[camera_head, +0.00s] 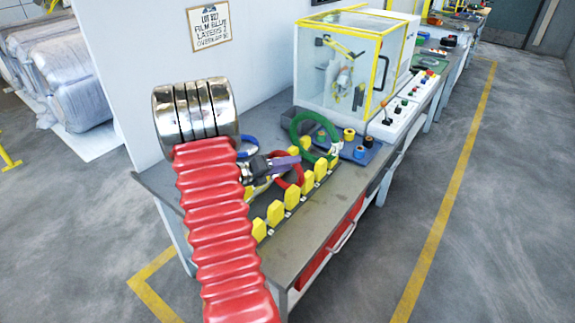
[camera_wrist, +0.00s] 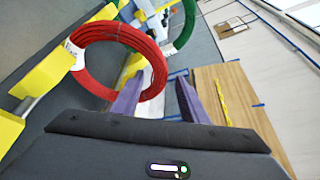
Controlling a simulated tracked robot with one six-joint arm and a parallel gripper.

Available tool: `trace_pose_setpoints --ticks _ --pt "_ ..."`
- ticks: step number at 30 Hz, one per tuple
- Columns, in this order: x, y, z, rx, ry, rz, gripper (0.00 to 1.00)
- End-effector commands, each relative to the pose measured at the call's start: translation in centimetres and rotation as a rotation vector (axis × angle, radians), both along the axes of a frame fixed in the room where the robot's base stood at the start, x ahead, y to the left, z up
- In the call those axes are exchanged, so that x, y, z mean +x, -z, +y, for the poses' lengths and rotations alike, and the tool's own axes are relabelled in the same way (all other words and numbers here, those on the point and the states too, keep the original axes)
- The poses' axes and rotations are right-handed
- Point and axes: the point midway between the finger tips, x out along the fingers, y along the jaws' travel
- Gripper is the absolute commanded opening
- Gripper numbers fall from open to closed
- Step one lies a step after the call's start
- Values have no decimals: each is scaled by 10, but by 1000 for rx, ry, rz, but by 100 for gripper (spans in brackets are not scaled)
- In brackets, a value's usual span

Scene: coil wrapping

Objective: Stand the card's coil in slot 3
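A card (camera_head: 210,27) on the white wall has handwritten text that seems to include "film blue"; the smaller lines are hard to read. A red coil (camera_head: 298,179) stands among the yellow blocks of a rack (camera_head: 275,213) on the bench. It also shows in the wrist view (camera_wrist: 93,30), with a white tag. My gripper (camera_head: 298,161) has purple fingers at the red coil. In the wrist view the fingers are apart, and part of the coil's ring shows between them. A blue coil (camera_head: 248,140) lies behind, partly hidden by my arm. A green coil (camera_head: 297,122) stands farther back. No slot numbers are legible.
A glass-walled machine with yellow edges (camera_head: 374,75) and a control panel (camera_head: 408,105) stand beyond the rack. A dark tray (camera_head: 362,153) with small coloured parts is beside the green coil. The bench's front strip (camera_head: 312,228) is clear.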

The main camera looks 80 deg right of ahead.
Motion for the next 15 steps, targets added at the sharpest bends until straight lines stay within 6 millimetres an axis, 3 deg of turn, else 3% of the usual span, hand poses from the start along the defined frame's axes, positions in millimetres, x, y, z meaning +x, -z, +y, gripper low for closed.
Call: trace_pose_setpoints --ticks 9,15 --pt "2 0 3 2 0 0 40" --pt "15 -5 17 1 -1 0 40"
